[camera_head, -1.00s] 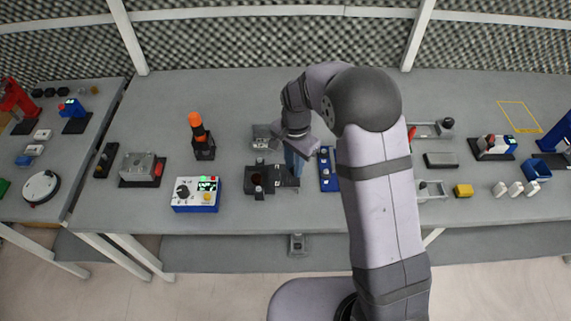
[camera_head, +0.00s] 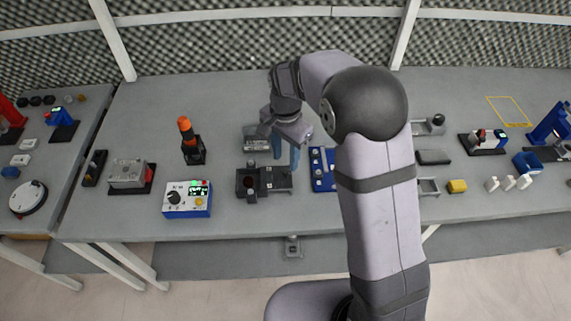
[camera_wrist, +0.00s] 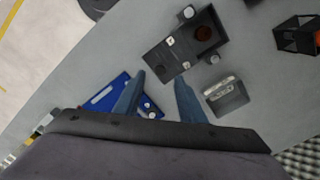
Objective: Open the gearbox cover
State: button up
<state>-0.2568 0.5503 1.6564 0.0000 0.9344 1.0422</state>
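I cannot tell for certain which part is the gearbox cover. A black box fixture (camera_head: 262,182) with a dark reddish round opening stands on the bench below my gripper; it also shows in the wrist view (camera_wrist: 181,48). A grey metal block (camera_head: 256,144) lies just behind it and shows right of the fingers in the wrist view (camera_wrist: 226,97). Another grey housing (camera_head: 128,172) sits on a black and red base at the left. My gripper (camera_head: 285,156) points down, its two blue fingers apart with nothing between them; they also show in the wrist view (camera_wrist: 160,78).
A blue plate (camera_head: 323,171) with small parts lies right of the black fixture. A control box (camera_head: 187,199) with a green display and an orange-topped post (camera_head: 190,140) stand to the left.

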aim_at(290, 187)
jog(key=shift+r, duration=1.35)
